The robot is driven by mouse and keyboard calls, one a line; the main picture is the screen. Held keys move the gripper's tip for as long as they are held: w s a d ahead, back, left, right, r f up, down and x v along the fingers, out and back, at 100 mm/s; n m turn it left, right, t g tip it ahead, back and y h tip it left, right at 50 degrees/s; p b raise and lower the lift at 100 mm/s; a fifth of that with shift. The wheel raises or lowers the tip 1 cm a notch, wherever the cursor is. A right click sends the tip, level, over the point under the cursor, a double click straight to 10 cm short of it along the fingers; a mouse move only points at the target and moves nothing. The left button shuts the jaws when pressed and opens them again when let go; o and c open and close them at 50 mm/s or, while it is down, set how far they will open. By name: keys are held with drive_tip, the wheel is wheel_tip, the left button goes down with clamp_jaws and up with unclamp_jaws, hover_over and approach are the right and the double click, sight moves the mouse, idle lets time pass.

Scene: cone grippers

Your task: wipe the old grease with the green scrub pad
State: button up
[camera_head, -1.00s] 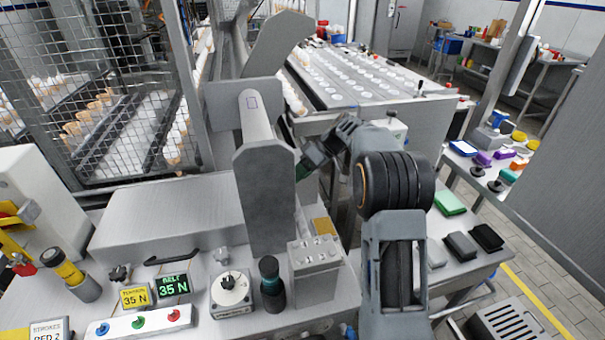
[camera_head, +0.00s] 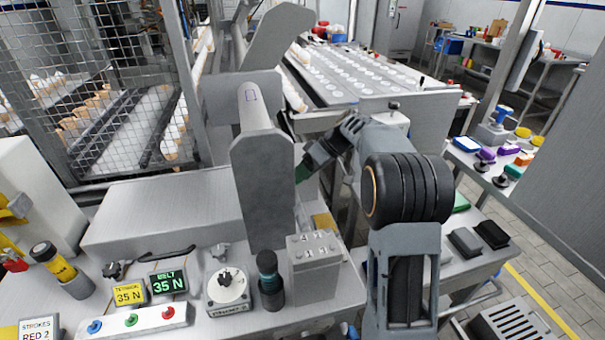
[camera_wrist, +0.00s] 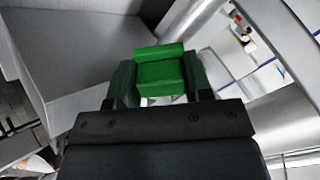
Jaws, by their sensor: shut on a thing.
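My gripper (camera_wrist: 160,85) is shut on a green scrub pad (camera_wrist: 160,70), which shows between its two dark fingers in the wrist view. In the head view my gripper (camera_head: 304,168) is partly hidden behind the grey upright housing (camera_head: 262,190); only a dark green bit shows at its right edge. I cannot tell whether the pad touches a surface. No old grease can be made out in either view.
The bench in front holds a belt readout (camera_head: 168,284), a tension readout (camera_head: 129,292), a dial (camera_head: 227,287), a dark-capped bottle (camera_head: 269,280) and a grey block (camera_head: 314,265). Dark pads (camera_head: 491,234) lie on the right bench. A wire mesh guard (camera_head: 110,90) stands at left.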

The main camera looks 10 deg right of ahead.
drive_tip(key=shift+s+a+f, duration=0.15)
drive_tip(key=shift+s+f, duration=0.05)
drive_tip(key=shift+f, duration=0.05)
drive_tip(key=shift+d+r+p, duration=0.3)
drive_tip(key=shift+r+p, duration=0.3)
drive_tip(key=shift+r, duration=0.1)
drive_tip(key=p+v, duration=0.2)
drive_tip(key=v, duration=0.2)
drive_tip(key=shift+w+d+r+p, duration=0.15)
drive_tip(key=shift+d+p, duration=0.15)
drive_tip(key=shift+d, duration=0.1)
drive_tip(key=shift+r, duration=0.1)
drive_tip(key=p+v, duration=0.2)
drive_tip(key=v, duration=0.1)
idle(0.3)
